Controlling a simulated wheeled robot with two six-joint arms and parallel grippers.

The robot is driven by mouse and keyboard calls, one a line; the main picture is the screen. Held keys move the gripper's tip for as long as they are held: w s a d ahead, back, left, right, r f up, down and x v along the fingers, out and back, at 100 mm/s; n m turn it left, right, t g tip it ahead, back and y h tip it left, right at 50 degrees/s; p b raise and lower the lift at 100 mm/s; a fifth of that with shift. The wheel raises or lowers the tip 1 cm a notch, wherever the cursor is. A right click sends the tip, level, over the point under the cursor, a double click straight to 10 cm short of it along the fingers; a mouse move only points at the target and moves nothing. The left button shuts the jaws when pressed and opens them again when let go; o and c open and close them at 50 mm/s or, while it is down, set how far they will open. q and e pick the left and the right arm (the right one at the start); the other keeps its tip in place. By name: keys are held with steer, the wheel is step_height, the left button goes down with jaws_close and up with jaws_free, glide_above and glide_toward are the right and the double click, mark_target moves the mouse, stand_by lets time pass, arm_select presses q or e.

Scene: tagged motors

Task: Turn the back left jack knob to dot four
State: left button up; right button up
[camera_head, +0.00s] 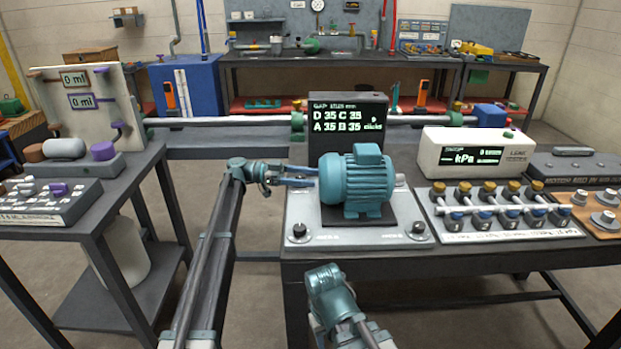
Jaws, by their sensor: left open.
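A teal motor (358,182) stands on a dark block on a light metal plate (325,212). Black knobs show at the plate's front left (299,231) and front right (418,228) corners. The back left knob cannot be made out; my left gripper's fingers lie over that corner. My left gripper (300,176) is open, its blue fingers pointing right, with tips close to the motor's left side. Whether they touch anything cannot be told. A black display (348,118) behind the motor reads D 35, C 35, A 35, B 35. Part of my right arm shows at the bottom; its fingers are not seen.
A white kPa box (474,152) and a manifold with brass and blue knobs (500,210) stand right of the plate. A side table (85,220) with a 0 ml panel (88,95) is at left. A grey pipe (225,121) runs behind.

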arm_select(q)
steer(key=w+a, duration=0.2)
steer(key=a, duration=1)
steer(key=shift+w+a, duration=0.25)
steer(key=shift+a, duration=0.1)
steer(key=shift+a, duration=0.1)
arm_select(e)
steer(key=shift+a, duration=0.1)
